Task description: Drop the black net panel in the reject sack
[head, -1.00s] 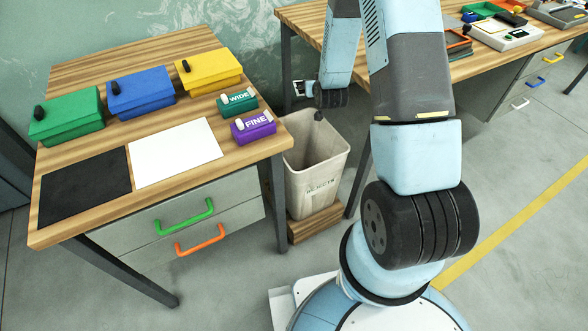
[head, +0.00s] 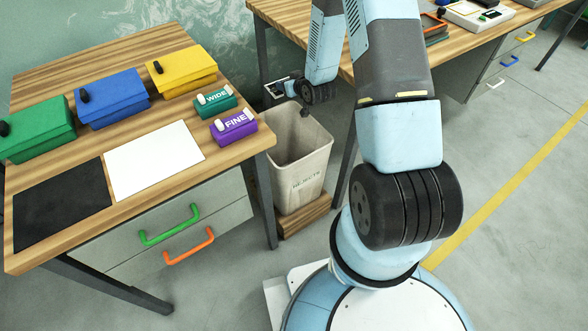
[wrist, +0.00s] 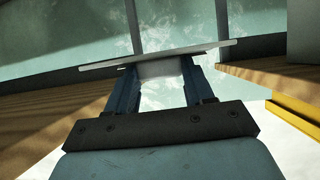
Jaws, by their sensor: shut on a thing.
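My gripper (head: 283,89) is shut on a thin flat panel (head: 273,90). In the head view the panel is small and partly hidden, with a pale edge and something dark inside it. In the wrist view the panel (wrist: 100,65) shows nearly edge-on as a pale grey strip across my fingertips (wrist: 160,72), so its net cannot be made out. The reject sack (head: 308,170), beige and open-topped with lettering on its front, stands beside the left table. My gripper appears just above the sack's back left rim in the picture; its exact height and depth cannot be told.
The left table (head: 150,215) carries green (head: 35,135), blue (head: 112,97) and yellow (head: 182,72) boxes, FINE (head: 233,126) and WIDE (head: 215,100) blocks, a black mat (head: 60,203) and a white mat (head: 152,160). A second table (head: 440,50) stands behind my arm.

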